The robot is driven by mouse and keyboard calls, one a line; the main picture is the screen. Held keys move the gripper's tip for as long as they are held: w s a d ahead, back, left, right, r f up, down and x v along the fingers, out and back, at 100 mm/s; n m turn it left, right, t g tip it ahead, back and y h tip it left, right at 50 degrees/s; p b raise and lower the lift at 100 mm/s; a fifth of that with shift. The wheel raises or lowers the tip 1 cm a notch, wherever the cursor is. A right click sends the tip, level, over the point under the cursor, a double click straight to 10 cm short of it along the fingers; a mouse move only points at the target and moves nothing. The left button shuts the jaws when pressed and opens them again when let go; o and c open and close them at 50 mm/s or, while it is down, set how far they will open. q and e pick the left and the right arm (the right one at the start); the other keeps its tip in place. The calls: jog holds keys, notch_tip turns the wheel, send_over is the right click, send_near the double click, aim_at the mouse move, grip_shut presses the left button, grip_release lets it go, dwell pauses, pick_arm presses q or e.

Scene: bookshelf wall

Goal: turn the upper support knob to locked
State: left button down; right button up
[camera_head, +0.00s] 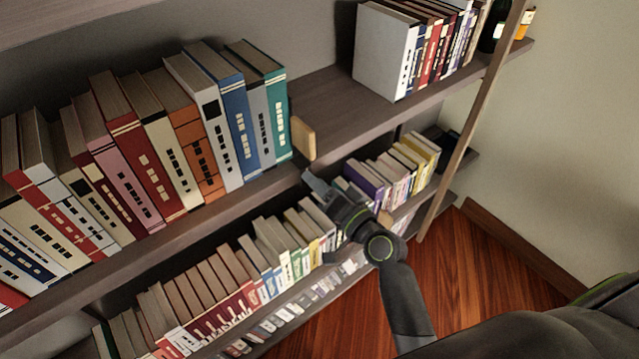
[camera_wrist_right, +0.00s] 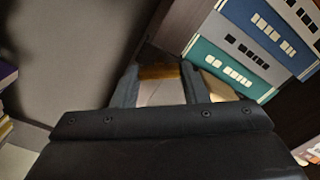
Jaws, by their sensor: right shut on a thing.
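The tan wooden upper support (camera_head: 303,138) stands on the upper shelf against the right end of the book row, beside a teal book (camera_head: 276,115). My right gripper (camera_head: 310,181) is at the shelf's front edge just below this support. In the right wrist view the two fingers of my right gripper (camera_wrist_right: 158,82) are shut on a small brown piece (camera_wrist_right: 160,72), which I take for the upper support knob. The tan support (camera_wrist_right: 217,88) shows behind the right finger. The knob's turn and any marking cannot be told. My left gripper is not in view.
A bare stretch of upper shelf (camera_head: 345,98) lies right of the support, then another row of books (camera_head: 385,50). A lower shelf with books (camera_head: 395,175) and a small tan piece (camera_head: 385,217) are near my forearm. A slanted wooden post (camera_head: 470,125) stands at right.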

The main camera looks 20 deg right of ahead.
jog(key=o, duration=1)
jog(key=b+v, duration=0.6)
jog(key=v, duration=1.1)
jog(key=shift+s+d, duration=0.1)
jog(key=shift+s, duration=0.1)
